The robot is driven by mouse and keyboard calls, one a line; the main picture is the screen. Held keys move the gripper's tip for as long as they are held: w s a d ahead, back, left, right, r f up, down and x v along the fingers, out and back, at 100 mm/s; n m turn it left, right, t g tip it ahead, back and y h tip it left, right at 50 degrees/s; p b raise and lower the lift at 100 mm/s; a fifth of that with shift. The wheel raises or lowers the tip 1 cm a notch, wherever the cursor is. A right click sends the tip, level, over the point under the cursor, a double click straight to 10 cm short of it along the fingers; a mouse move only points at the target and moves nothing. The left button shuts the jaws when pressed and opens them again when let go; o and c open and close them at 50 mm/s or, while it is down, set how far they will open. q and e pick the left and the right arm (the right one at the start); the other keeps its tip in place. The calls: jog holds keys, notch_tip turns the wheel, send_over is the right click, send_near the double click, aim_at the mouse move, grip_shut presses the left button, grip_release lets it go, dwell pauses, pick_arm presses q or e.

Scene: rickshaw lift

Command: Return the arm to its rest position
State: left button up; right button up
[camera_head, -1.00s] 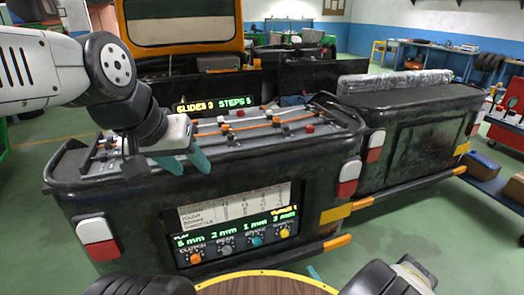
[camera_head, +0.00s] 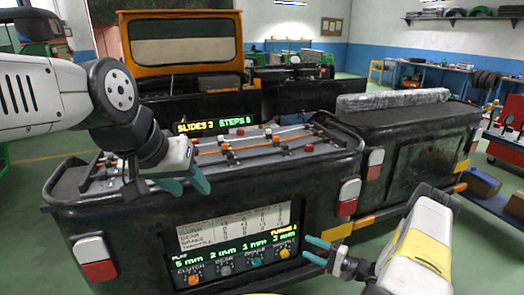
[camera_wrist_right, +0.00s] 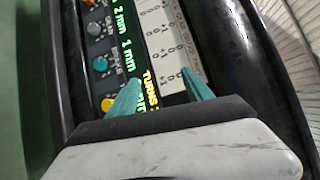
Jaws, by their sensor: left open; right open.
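My left arm comes in from the left in the head view. Its gripper (camera_head: 189,185) has teal fingers, spread and empty, in front of the left part of the slider deck (camera_head: 232,150). My right gripper (camera_head: 318,250) is at the lower right, its teal fingers apart and pointing left toward the knob panel (camera_head: 222,262) on the black rear body. In the right wrist view the fingers (camera_wrist_right: 160,98) are open with nothing between them, and the panel's display (camera_wrist_right: 165,40) and knobs (camera_wrist_right: 101,63) lie beyond. Whether the fingertips touch the panel cannot be told.
A black box body with a grey wrapped roll (camera_head: 393,100) on top stands to the right. A red cart (camera_head: 506,130) and cardboard boxes (camera_head: 480,182) are at the far right. Green floor is clear at the lower right.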

jog(key=s+a+r+n+g+h, duration=0.1)
jog(key=s+a+r+n+g, duration=0.15)
jog(key=r, duration=0.75)
jog(key=s+a+r+n+g+h, duration=0.2)
jog(key=r+n+g, duration=0.15)
jog(key=r, duration=0.55)
jog(key=s+a+r+n+g+h, duration=0.1)
jog(key=s+a+r+n+g, duration=0.2)
jog(key=r, duration=0.7)
jog(key=s+d+r+t+h, duration=0.3)
jog(key=s+r+t+h, duration=0.2)
jog(key=s+r, duration=1.2)
jog(key=shift+s+d+h, duration=0.15)
jog(key=shift+s+h, duration=0.3)
jog(key=shift+h, duration=1.25)
